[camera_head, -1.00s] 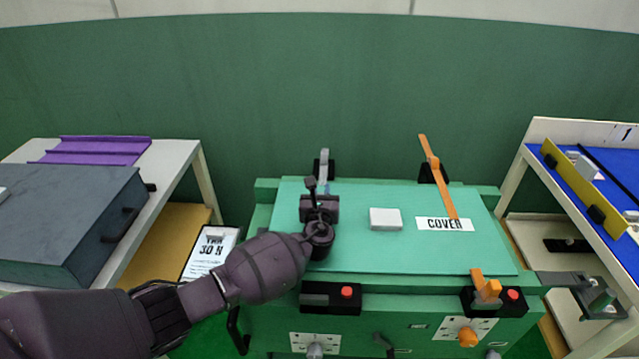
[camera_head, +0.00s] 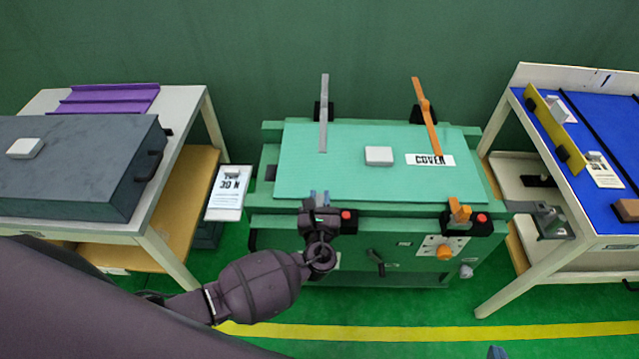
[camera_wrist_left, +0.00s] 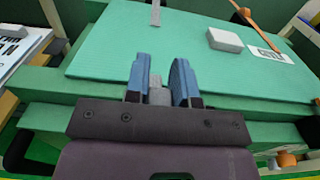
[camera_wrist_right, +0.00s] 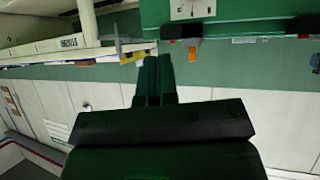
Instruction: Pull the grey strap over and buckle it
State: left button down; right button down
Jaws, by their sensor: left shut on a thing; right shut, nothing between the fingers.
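The grey strap (camera_head: 323,120) runs forward from a black mount at the back of the green box's lid (camera_head: 350,185). Its front end lies over the lid's rear part, and it also shows in the left wrist view (camera_wrist_left: 155,12). My left gripper (camera_head: 320,200) is at the front left edge of the box, beside a red button. In the left wrist view its blue fingers (camera_wrist_left: 160,82) are shut on a small grey buckle piece (camera_wrist_left: 159,94), apart from the strap. My right gripper (camera_wrist_right: 153,80) is shut and empty, away from the box.
The orange strap (camera_head: 427,115) reaches over the lid's right side, with an orange buckle (camera_head: 459,211) at the front right. A white block (camera_head: 379,156) and a COVER label (camera_head: 430,160) are on the lid. Tables stand on both sides.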

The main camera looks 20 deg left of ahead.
pick_arm(q)
jog(key=shift+s+d+f, duration=0.2)
jog(key=shift+s+f, duration=0.1)
jog(key=shift+s, duration=0.1)
jog(key=c, duration=1.2)
grip_release()
jog(key=shift+c, duration=0.2)
jog(key=shift+o, duration=1.1)
jog(key=shift+s+r, duration=0.1)
jog(key=shift+r, duration=0.1)
jog(key=shift+o, duration=0.3)
jog(key=v, duration=1)
jog(key=shift+s, duration=0.3)
